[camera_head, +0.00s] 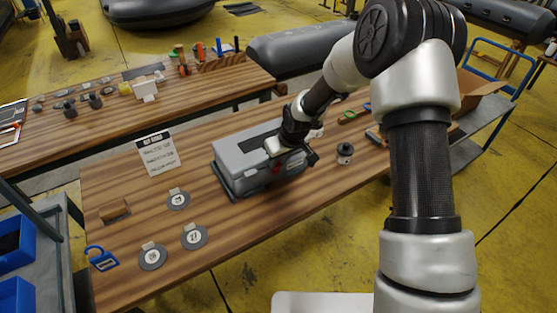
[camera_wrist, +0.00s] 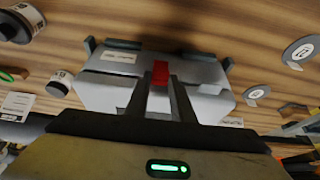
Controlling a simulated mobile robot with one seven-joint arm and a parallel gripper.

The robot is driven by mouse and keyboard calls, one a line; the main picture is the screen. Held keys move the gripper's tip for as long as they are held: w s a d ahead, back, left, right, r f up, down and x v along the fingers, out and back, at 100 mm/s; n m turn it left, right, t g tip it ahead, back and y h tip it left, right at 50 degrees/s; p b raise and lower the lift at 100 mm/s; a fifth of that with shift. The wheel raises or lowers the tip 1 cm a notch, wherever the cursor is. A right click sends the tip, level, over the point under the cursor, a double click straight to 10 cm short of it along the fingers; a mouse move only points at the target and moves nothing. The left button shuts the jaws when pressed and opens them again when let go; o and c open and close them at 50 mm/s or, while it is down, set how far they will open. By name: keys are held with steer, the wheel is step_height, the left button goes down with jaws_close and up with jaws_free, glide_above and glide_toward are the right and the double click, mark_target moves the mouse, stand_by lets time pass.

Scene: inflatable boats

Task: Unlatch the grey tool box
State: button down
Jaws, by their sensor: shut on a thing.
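The grey tool box (camera_head: 232,155) stands on the wooden workbench, its lid down. It also fills the middle of the wrist view (camera_wrist: 110,92). A red latch (camera_wrist: 160,72) sits on the front of the box. My gripper (camera_wrist: 160,84) is at the box's front, its two dark fingers closed around the red latch. In the head view my gripper (camera_head: 277,168) hides part of the front face, and only a little red shows there. Whether the latch is fastened or loose I cannot tell.
The workbench (camera_head: 230,213) also holds a printed card (camera_head: 158,153), several round grey tags, a blue padlock-shaped piece (camera_head: 101,258) and a small dark-topped cylinder (camera_head: 345,152) right of the box. A second bench (camera_head: 110,115) stands behind. Bare wood lies in front of the box.

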steer(key=shift+s+d+f+t+y+b, duration=0.55)
steer(key=shift+s+f+t+b, duration=0.2)
steer(key=shift+b, duration=1.25)
steer(key=s+f+t+y+b, duration=0.1)
steer(key=t+b, duration=0.1)
steer(key=b, duration=0.2)
steer(key=s+d+f+t+y+b, duration=0.1)
steer(key=t+b, duration=0.1)
steer(key=b, duration=0.3)
steer(key=f+t+y+b, duration=0.1)
steer(key=t+y+b, duration=0.1)
steer(key=b, duration=0.3)
steer(key=shift+s+d+f, duration=0.35)
steer(key=shift+s+d, duration=0.05)
steer(key=t+b, duration=0.1)
steer(key=b, duration=0.1)
steer(key=y+b, duration=0.1)
steer(key=b, duration=0.2)
steer(key=shift+s+d+f+t, duration=0.15)
steer(key=shift+s+f+t, duration=0.1)
steer(key=shift+f+t, duration=0.15)
steer(key=shift+t+y+b, duration=0.25)
steer(key=shift+b, duration=0.5)
steer(key=shift+r, duration=0.1)
